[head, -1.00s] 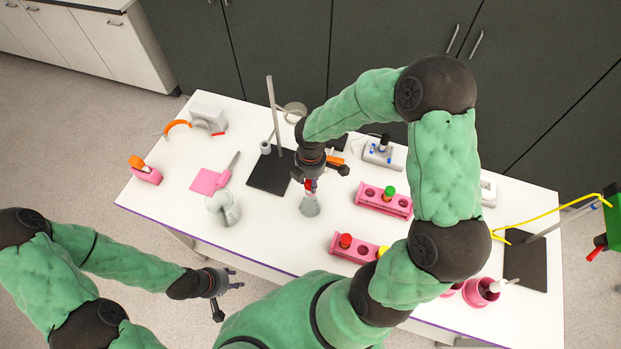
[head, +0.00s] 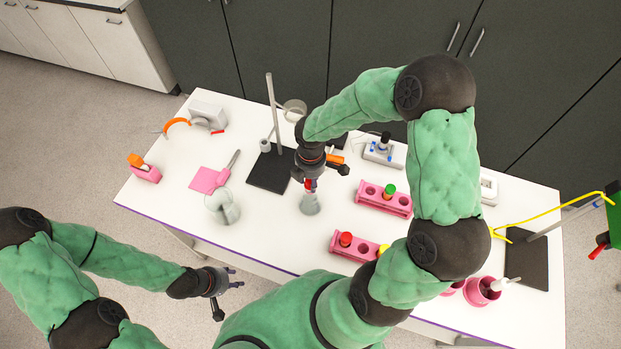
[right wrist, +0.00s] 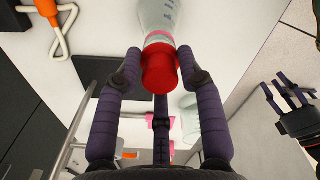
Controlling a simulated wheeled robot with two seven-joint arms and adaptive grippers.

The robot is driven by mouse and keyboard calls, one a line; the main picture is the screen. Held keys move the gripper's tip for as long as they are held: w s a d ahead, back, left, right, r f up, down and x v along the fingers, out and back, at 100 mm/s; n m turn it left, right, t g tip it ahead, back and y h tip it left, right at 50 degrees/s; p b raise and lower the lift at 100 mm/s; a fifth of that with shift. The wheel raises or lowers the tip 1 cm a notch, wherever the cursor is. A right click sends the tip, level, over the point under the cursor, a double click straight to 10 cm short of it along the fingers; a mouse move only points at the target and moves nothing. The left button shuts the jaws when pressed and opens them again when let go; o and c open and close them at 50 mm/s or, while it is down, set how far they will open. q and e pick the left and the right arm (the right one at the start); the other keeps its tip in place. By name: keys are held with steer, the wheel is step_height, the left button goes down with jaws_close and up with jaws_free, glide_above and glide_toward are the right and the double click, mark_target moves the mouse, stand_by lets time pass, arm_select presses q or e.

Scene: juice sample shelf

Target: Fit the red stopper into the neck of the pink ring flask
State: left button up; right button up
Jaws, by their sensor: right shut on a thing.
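The pink ring flask (head: 310,205) is a clear conical flask standing on the white table. In the right wrist view the flask (right wrist: 159,14) shows its pink ring (right wrist: 159,36) around the neck. The red stopper (head: 310,184) is at the neck's mouth, in line with it; it also shows in the right wrist view (right wrist: 158,70). How deep it sits is hidden. My right gripper (head: 311,182) is directly above the flask, shut on the red stopper. My left gripper (head: 231,290) is open and empty in front of the table's front edge.
Another clear glass vessel (head: 222,207) stands to the left of the flask. A black stand base (head: 268,174) with an upright rod is behind it. Pink racks (head: 383,207) with coloured caps are on the right. A pink mat (head: 206,180) lies on the left.

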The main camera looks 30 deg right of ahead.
steer(key=shift+f+b, duration=0.5)
steer(key=shift+f, duration=0.25)
stand_by(0.5)
steer(key=o, duration=1.1)
steer(key=shift+r, duration=0.15)
step_height(320, 180, up, 12)
steer(key=shift+f, duration=0.1)
